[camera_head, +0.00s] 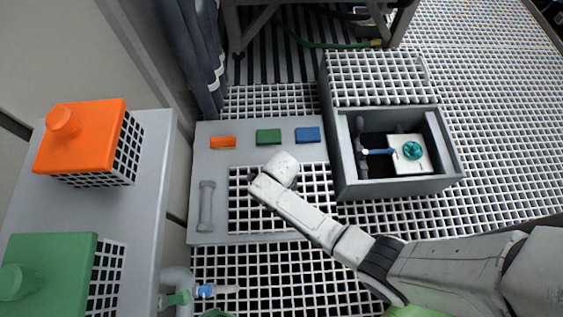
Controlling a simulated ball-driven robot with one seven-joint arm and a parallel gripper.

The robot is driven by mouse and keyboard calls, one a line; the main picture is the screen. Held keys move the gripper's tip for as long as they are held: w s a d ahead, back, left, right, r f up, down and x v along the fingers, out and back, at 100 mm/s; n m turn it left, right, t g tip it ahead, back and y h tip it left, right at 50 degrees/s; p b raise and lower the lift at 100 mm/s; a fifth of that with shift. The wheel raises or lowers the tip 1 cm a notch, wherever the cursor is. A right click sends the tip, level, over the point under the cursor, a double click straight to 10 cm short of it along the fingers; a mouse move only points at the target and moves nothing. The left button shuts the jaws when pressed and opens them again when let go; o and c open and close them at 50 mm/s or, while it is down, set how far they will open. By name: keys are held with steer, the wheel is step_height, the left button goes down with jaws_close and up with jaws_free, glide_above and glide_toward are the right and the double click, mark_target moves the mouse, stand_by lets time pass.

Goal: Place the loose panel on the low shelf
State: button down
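A flat grey panel (211,165) with a grid opening, a grey bar handle and orange, green and blue marks lies in the middle. A white grid panel (375,75) with a small handle at its right edge lies across the back of a grey open box. I cannot tell which of these is the loose panel. My gripper (283,168) is at the end of the white arm, over the grid of the grey panel. Its fingers are hidden, so I cannot tell whether it is open, or if it touches the panel. I cannot make out the low shelf for certain.
A grey ledge (150,205) at left bears an orange vessel (80,138) and a green vessel (45,270). The grey box (400,190) holds a white block with a teal knob (412,151). A grey-legged stand (236,32) is at the back. Grated floor at right is clear.

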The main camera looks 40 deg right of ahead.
steer(key=shift+w, duration=0.1)
steer(key=shift+f, duration=0.1)
steer(key=c, duration=1)
jaws_free()
steer(key=shift+c, duration=0.2)
step_height(320, 180, up, 12)
steer(key=p, duration=0.7)
steer(key=s+d+r+n, duration=0.3)
steer(key=s+r+n, duration=0.4)
steer(key=n, duration=0.5)
steer(key=s+d+r+n+t, duration=0.1)
steer(key=s+d+r+n, duration=0.3)
steer(key=s+r+n, duration=0.4)
steer(key=shift+d+r+n, duration=0.3)
steer(key=shift+r+n, duration=0.6)
steer(key=shift+n, duration=1.5)
steer(key=shift+s, duration=0.1)
